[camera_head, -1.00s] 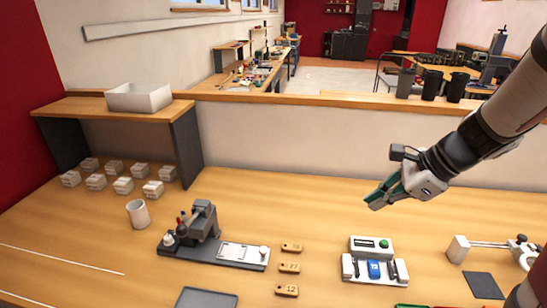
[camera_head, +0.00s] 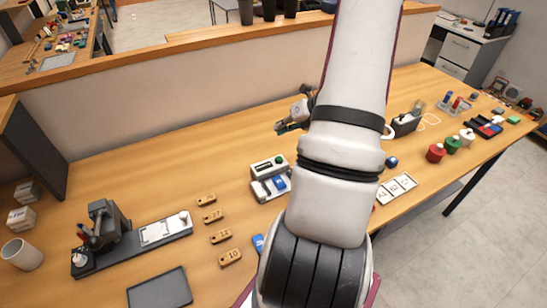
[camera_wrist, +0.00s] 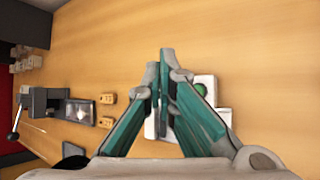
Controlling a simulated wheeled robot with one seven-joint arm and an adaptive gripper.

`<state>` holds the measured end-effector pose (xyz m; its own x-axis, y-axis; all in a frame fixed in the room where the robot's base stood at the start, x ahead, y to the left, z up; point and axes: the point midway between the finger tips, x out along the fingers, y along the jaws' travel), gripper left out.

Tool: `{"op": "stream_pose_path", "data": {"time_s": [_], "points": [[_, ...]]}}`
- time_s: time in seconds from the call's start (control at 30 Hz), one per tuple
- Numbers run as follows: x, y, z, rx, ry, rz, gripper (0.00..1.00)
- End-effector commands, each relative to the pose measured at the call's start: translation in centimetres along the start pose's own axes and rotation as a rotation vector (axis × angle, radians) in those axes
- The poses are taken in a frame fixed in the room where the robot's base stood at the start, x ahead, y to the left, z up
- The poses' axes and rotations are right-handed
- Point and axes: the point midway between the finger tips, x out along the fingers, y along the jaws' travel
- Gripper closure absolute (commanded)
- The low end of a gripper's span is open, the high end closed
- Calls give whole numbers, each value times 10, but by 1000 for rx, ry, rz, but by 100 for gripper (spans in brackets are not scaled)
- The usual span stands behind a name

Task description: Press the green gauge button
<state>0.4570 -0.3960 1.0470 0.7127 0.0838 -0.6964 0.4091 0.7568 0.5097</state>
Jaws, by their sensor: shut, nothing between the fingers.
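The gauge (camera_head: 267,168) is a small white box with a dark display, standing on the wooden table at the middle of the head view. Its green button (camera_head: 280,160) is on the right of its top. In the wrist view the green button (camera_wrist: 201,88) shows just right of the fingers, which partly hide the gauge (camera_wrist: 210,80). My gripper (camera_head: 281,127) is above the table behind the gauge in the head view, apart from the button. Its green fingers (camera_wrist: 161,62) are shut with nothing between them.
Numbered wooden tags (camera_head: 213,216) and a dark grey laser marker (camera_head: 107,222) are to the left. My arm hides the table right of the gauge. The table behind the gauge is clear.

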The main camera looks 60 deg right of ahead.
Motion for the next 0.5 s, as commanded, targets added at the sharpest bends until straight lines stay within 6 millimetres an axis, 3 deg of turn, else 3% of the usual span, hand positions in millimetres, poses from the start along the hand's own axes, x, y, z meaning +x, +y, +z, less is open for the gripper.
{"op": "stream_pose_path", "data": {"time_s": [0.27, 0.5], "points": [[2, 0, 0, -4, 1, 0, 100], [17, -10, -10, -2, 1, 0, 100]]}}
